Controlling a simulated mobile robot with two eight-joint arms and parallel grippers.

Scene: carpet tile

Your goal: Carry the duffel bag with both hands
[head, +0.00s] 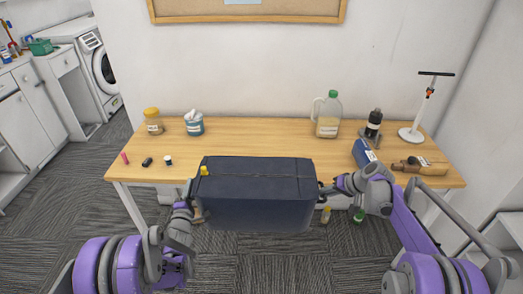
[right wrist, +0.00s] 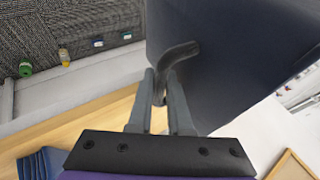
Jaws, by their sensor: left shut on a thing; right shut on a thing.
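The duffel bag (head: 258,190) is a dark navy, box-like bag, held roughly level between my two arms. In the head view it covers part of the table's front edge. My left gripper (head: 189,193) is at the bag's left end, shut on it; the left handle is hard to make out. My right gripper (head: 325,190) is at the right end. In the right wrist view, the right gripper (right wrist: 161,95) is shut on the dark curved end handle of the duffel bag (right wrist: 230,35). The bag's underside and far side are hidden.
The wooden table (head: 265,138) stands behind the bag. Small bottles (head: 326,215) stand on the carpet below.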

